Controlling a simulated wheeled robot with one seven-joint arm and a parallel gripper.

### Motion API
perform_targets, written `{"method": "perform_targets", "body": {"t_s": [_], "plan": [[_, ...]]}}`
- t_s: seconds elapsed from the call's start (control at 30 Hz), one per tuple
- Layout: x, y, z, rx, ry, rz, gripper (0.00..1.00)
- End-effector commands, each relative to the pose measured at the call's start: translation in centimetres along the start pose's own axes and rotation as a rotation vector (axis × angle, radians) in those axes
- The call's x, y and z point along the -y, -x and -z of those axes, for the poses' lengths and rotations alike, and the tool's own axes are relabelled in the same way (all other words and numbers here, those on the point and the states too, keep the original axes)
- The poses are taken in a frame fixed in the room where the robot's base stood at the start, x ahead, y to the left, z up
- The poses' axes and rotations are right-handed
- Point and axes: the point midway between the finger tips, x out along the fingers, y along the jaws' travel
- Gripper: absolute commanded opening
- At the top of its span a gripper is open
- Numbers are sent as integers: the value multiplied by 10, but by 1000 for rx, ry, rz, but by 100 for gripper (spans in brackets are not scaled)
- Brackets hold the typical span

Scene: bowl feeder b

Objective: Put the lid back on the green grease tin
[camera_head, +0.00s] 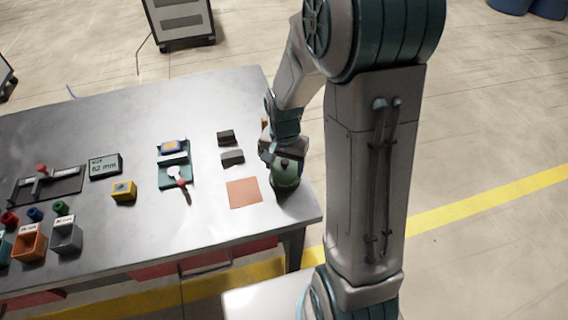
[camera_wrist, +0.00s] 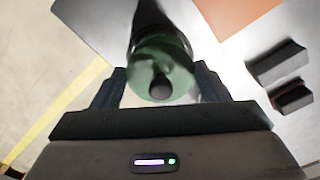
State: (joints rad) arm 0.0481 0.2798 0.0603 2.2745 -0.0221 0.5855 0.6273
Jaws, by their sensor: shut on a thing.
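The green lid (camera_wrist: 180,72) with a dark knob lies between the two fingers of my gripper (camera_wrist: 160,82) in the wrist view. My gripper is shut on it. In the head view my gripper (camera_head: 284,160) points down near the table's right end, and the green round shape (camera_head: 288,177) is at its fingers. The grease tin is not clearly told apart from the lid; a dark round shape shows beneath the green. I cannot tell whether the lid touches the tin or hangs just above it.
An orange square mat (camera_head: 244,193) lies left of my gripper on the grey table (camera_head: 215,245). Two dark blocks (camera_head: 232,157) (camera_head: 226,137) lie behind it. A teal fixture (camera_head: 174,160), a yellow box (camera_head: 124,191) and small bins (camera_head: 66,235) stand farther left. The table's right edge is close.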

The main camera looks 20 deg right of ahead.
Motion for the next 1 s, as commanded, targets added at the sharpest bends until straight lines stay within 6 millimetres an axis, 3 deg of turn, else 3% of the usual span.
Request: {"method": "perform_targets", "body": {"t_s": [0.2, 0.23, 0.3, 0.5, 0.57, 1.0], "plan": [[0, 0, 0, 0, 0, 0, 46], [0, 0, 0, 0, 0, 0, 74], [0, 0, 0, 0, 0, 0, 93], [0, 0, 0, 0, 0, 0, 94], [0, 0, 0, 0, 0, 0, 100], [0, 10, 0, -1, 0, 0, 100]]}}
